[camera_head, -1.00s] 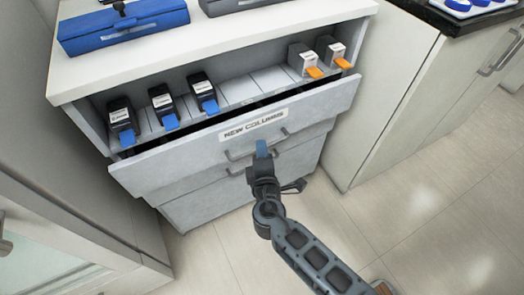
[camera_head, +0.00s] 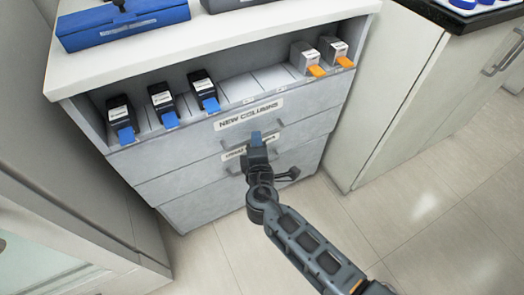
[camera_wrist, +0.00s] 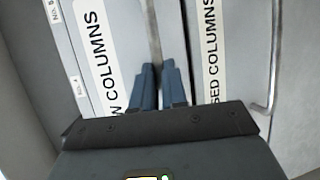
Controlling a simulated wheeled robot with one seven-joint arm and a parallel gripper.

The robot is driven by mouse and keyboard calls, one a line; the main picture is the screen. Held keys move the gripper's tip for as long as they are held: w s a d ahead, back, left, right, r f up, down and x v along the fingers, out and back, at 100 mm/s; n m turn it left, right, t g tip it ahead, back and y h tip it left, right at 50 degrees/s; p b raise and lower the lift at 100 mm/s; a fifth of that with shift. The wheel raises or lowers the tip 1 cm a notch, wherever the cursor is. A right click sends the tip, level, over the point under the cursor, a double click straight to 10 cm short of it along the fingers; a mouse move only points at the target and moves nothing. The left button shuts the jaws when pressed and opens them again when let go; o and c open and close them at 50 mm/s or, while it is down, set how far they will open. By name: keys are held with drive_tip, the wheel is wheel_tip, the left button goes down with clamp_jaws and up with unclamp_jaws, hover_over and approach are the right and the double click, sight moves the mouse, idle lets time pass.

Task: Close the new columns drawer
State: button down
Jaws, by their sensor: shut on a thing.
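The new columns drawer (camera_head: 180,154) is the top grey drawer, with a "NEW COLUMNS" label (camera_head: 248,115) on its front. Its front looks about flush with the cabinet and the drawer below; any small leftover gap is hard to tell. My gripper (camera_head: 256,138) is at the drawer's lower middle, shut on the drawer handle (camera_wrist: 152,25). In the wrist view, the blue fingers (camera_wrist: 155,80) close around this bar, between the two labels. The fingers hide part of the handle.
Below is the used columns drawer (camera_head: 185,181), with its own handle (camera_wrist: 272,60). Black columns with blue tabs (camera_head: 162,104) and grey ones with orange tabs (camera_head: 305,58) stand above the top drawer's front. A blue case (camera_head: 125,25) lies on the cabinet top. Floor at right is clear.

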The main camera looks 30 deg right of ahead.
drive_tip(key=shift+w, duration=0.45)
drive_tip(key=c, duration=1.2)
unclamp_jaws()
drive_tip(key=shift+o, duration=0.2)
drive_tip(key=v, duration=0.7)
drive_tip(key=shift+s+a+p, duration=0.15)
drive_tip(key=shift+s+p, duration=0.2)
